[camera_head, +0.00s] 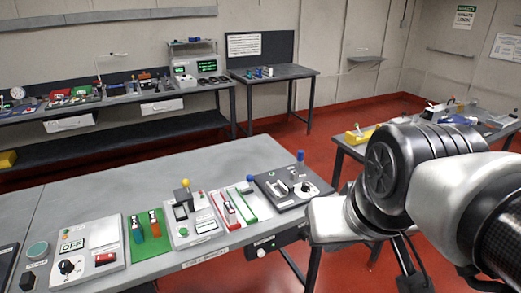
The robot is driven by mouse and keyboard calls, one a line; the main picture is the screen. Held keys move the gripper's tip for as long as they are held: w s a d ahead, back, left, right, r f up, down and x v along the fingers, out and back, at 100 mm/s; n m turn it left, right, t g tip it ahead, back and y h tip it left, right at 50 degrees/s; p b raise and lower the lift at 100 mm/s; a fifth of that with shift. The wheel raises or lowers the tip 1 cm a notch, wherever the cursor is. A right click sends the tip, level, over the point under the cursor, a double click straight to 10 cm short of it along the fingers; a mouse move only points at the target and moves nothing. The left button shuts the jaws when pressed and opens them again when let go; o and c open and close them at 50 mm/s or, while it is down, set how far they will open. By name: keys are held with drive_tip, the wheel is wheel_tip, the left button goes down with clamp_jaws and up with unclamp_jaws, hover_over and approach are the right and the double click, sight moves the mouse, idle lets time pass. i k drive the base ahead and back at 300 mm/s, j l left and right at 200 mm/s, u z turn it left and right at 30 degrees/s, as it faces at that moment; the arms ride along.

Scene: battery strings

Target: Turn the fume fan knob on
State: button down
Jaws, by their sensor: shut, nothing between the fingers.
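Several knobs are in view in the head view, and I cannot read which is labelled for the fume fan. A black knob (66,267) sits on a pale panel (92,245) at the front left, beside a display reading OFF. Another knob (306,187) is on a dark panel (268,182) at the bench's right end. A small white knob (261,253) is on a black box (286,236) under the bench's front edge. My arm fills the right side, its white end part near the bench's right corner. I cannot make out my gripper's fingers.
Other benches stand behind and at right. Red floor (330,127) lies open between them.

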sight(303, 233)
drive_tip(key=i+l+z, duration=0.2)
drive_tip(key=j+z, duration=0.35)
drive_tip(key=i+j+z, duration=0.15)
drive_tip(key=i+z, duration=0.25)
drive_tip(key=k, duration=0.1)
